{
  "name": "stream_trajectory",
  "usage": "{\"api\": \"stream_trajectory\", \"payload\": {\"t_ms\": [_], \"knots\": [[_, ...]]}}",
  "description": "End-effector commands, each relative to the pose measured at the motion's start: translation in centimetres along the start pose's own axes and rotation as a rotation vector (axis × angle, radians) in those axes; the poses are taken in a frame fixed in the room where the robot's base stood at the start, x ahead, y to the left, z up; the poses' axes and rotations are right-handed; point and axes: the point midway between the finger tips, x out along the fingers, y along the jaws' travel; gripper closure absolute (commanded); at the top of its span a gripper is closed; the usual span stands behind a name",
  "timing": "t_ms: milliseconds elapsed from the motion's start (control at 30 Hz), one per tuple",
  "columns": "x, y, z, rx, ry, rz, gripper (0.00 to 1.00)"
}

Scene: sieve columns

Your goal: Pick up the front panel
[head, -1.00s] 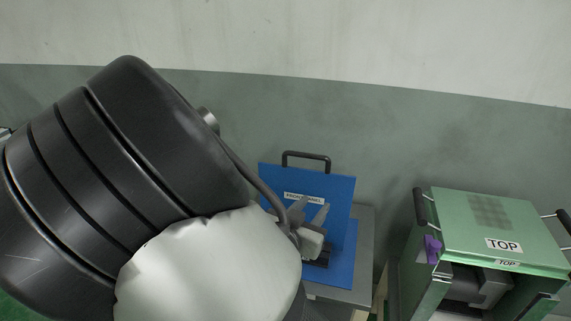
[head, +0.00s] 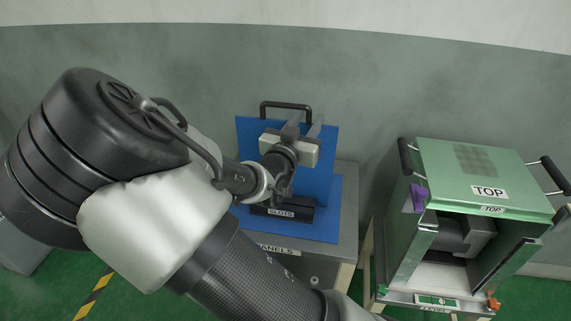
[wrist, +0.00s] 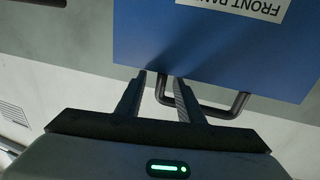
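The front panel (head: 250,137) is an upright blue sheet with a dark bar handle (head: 286,105) on its top edge. It stands at a black block (head: 268,211) marked "SLOTS". The wrist view shows the panel (wrist: 200,40) upside down, with part of its "FRONT PANEL" label. In the wrist view my gripper (wrist: 161,78) is open, and one end of the handle (wrist: 212,110) shows between the fingers. No contact is clear.
The slots block rests on a blue mat (head: 327,220) on a grey table (head: 347,205) marked "PANELS". To the right stands a green open-fronted case (head: 440,165) marked "TOP", with dark side handles and a purple piece (head: 418,197). A wall is close behind.

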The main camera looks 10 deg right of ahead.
Motion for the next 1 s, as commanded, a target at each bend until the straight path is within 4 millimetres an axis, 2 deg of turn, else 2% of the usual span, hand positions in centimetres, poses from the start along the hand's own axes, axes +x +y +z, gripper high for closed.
{"api": "stream_trajectory", "payload": {"t_ms": [400,667,867,1000], "knots": [[5.0,-0.2,-0.1,0.0,0.0,0.0,0.66],[5.2,-0.2,-0.2,0.0,0.0,-0.001,0.66],[5.2,-0.2,-0.2,0.0,0.0,-0.001,0.98],[5.2,-0.2,-0.2,0.0,-0.001,-0.001,1.0]]}}
